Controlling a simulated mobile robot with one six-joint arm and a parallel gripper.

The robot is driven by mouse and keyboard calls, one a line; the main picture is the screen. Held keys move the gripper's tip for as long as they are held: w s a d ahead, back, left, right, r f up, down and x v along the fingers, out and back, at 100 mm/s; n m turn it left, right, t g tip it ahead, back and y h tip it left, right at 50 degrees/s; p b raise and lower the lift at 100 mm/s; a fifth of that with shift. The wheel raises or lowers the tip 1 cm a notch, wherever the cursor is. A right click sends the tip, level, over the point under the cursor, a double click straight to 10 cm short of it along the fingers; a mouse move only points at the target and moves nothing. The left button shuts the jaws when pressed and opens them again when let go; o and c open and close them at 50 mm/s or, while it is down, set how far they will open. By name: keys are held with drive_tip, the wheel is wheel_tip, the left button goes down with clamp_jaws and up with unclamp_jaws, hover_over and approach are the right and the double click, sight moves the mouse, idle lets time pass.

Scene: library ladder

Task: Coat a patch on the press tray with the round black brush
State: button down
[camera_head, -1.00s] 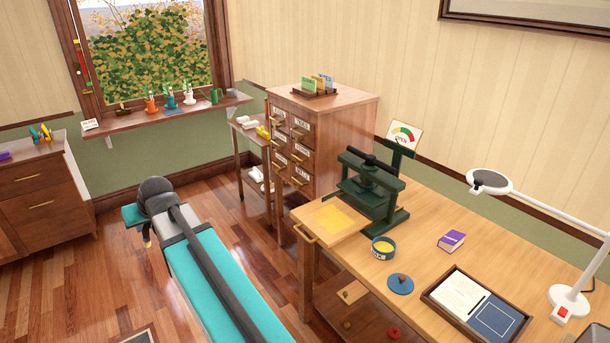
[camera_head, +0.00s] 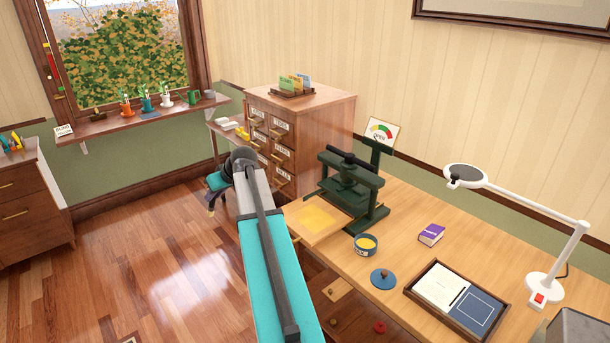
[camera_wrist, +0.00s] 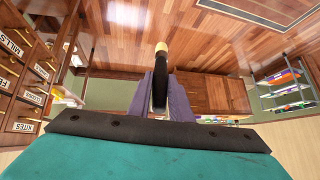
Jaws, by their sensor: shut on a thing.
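My gripper (camera_wrist: 160,100) is shut on the round black brush (camera_wrist: 160,72), whose pale yellow tip points away from the jaws in the wrist view. In the head view my gripper (camera_head: 215,186) is left of the table's end, and the brush hangs below it, small and partly hidden. The press tray (camera_head: 296,224) sticks out to the left of the dark green press (camera_head: 352,190) and bears a yellow patch (camera_head: 320,219). The brush is left of the tray and apart from it. A blue pot of yellow paste (camera_head: 367,244) stands right of the tray.
A round blue lid (camera_head: 383,279), a purple book (camera_head: 431,234), a framed tray with papers (camera_head: 457,300) and a white lamp (camera_head: 541,289) are on the table. A card-drawer cabinet (camera_head: 305,125) stands behind the gripper. Open floor (camera_head: 130,260) lies to the left.

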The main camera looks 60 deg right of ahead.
drive_tip(key=s+d, duration=0.9)
drive_tip(key=d, duration=0.4)
drive_tip(key=s+d, duration=0.8)
drive_tip(key=d, duration=0.6)
drive_tip(key=shift+s+d+p, duration=0.15)
drive_tip(key=shift+s+p, duration=0.15)
drive_tip(key=shift+s, duration=0.05)
